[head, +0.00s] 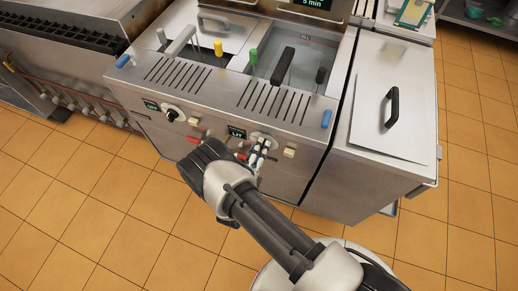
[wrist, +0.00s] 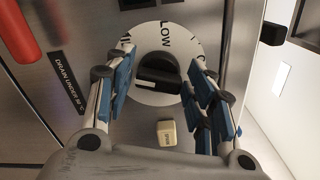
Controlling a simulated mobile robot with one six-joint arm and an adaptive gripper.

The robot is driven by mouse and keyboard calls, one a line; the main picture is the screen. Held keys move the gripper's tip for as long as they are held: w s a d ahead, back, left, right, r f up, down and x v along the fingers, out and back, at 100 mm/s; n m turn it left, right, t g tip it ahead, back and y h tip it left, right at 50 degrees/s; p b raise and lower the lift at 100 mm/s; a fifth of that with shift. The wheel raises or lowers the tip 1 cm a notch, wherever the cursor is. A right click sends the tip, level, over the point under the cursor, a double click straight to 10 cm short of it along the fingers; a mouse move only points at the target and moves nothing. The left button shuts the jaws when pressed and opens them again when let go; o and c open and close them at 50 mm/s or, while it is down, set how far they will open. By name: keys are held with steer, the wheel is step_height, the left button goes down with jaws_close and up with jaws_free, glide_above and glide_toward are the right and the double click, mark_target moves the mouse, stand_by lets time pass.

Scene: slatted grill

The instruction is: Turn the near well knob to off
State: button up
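A black knob (wrist: 158,72) sits on a round white dial (wrist: 140,36) on the steel front panel in the wrist view. The word LOW shows at the dial's upper edge; other lettering is partly hidden. The knob's grip bar lies roughly sideways; I cannot tell which setting it marks. My gripper (wrist: 163,80) is open, with blue-padded fingers to the left and right of the knob and a visible gap on each side. In the head view my gripper (head: 257,152) is at the right control panel and partly covers the dial there.
A beige switch (wrist: 167,132) lies just below the dial between the fingers. A red handle (wrist: 17,32) and a drain label (wrist: 66,84) are at the left. Another black knob (head: 171,116) is on the left panel. The tiled floor (head: 90,200) in front is clear.

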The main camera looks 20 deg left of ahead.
steer(key=c, duration=0.7)
